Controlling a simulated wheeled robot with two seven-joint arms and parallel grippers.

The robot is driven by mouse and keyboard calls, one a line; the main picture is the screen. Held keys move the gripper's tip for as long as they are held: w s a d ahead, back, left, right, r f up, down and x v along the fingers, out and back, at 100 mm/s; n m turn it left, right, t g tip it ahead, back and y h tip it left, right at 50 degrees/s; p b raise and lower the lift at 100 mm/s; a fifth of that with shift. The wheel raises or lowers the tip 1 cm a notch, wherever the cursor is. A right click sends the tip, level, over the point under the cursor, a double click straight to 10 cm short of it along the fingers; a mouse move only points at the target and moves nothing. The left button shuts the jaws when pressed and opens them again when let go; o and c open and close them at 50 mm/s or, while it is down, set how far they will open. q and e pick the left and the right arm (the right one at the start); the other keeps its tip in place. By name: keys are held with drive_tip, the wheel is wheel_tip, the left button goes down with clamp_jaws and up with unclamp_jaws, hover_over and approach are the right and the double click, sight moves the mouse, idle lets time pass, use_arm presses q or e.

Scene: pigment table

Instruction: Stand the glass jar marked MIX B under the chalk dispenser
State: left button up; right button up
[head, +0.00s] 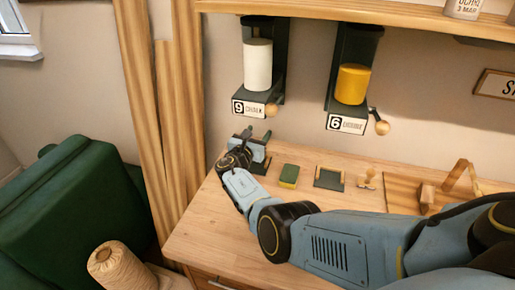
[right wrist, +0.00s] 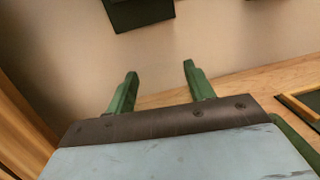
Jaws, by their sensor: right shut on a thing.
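The chalk dispenser (head: 258,70) hangs on the wall at the upper left of the head view, with a white fill, a label reading 9 CHALK and a round wooden knob. My right gripper (head: 252,147) is below it, low over the table's back left corner. In the right wrist view its green fingers (right wrist: 160,88) stand apart, with wall and table showing between them. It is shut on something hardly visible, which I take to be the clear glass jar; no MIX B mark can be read. My left gripper is not in view.
A second dispenser (head: 351,80) with yellow fill, labelled 6, hangs to the right. A green and yellow sponge (head: 289,176), a dark framed pad (head: 329,179) and a wooden stamp (head: 367,178) lie along the table's back. A twine spool (head: 118,268) stands at lower left.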

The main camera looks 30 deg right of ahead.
drive_tip(key=shift+f, duration=0.2)
drive_tip(key=shift+f+b, duration=0.35)
drive_tip(key=shift+b, duration=0.05)
wheel_tip(320, 180, down, 2)
drive_tip(key=shift+w+f+b, duration=0.1)
drive_tip(key=shift+f+b, duration=0.05)
drive_tip(key=shift+b, duration=0.85)
drive_tip(key=shift+f+b, duration=0.35)
drive_tip(key=shift+d+f, duration=0.1)
drive_tip(key=shift+w, duration=0.15)
drive_tip(key=shift+f+b, duration=0.1)
drive_tip(key=shift+b, duration=0.2)
drive_tip(key=o, duration=1.1)
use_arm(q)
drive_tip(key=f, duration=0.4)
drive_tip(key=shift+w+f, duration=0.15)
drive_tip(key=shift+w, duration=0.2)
